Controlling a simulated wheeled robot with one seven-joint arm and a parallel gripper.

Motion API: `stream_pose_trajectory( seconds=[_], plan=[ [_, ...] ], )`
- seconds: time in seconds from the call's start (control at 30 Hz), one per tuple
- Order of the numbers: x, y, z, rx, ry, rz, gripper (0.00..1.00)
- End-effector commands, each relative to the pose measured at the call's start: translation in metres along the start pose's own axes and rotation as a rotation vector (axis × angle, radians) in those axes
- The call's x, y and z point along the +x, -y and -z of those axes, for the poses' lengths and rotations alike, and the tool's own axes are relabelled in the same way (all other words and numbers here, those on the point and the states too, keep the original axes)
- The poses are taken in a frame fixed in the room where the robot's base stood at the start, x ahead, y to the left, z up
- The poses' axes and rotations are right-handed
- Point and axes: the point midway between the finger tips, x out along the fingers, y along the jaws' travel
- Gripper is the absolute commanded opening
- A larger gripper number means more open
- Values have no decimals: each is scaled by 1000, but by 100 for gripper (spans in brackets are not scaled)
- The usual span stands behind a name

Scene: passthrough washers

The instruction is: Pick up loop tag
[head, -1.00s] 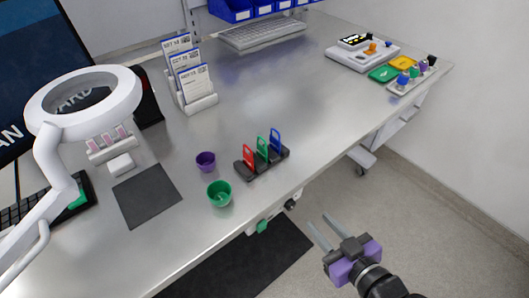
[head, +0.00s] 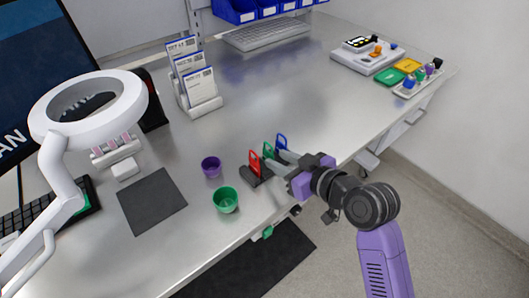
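Three loop tags stand upright in a row in a black rack (head: 258,181): a red tag (head: 254,161), a green tag (head: 267,150) and a blue tag (head: 281,142). My gripper (head: 276,161) reaches in from the right, low over the right part of the rack. Its two grey fingers appear apart, one on each side of the green tag's lower part. Contact with the tag cannot be made out. The fingers hide the right part of the rack and the lower parts of the green and blue tags.
A purple cup (head: 211,166) and a green cup (head: 226,200) stand left of the rack. A dark mat (head: 151,202), a ring lamp (head: 88,105) and a card holder (head: 200,104) are further left. The table's front edge runs below my gripper. The table's middle is clear.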

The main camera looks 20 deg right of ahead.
Motion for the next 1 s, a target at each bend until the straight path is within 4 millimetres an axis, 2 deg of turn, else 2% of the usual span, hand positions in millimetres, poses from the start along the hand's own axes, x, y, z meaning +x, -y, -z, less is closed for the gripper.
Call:
stream_pose_trajectory(
  seconds=[0.43,0.7,1.0],
  plan=[
    [39,1,7,-1,1,13,31],
    [74,-1,7,-1,1,11,31],
    [80,-1,6,-1,0,9,31]
  ],
)
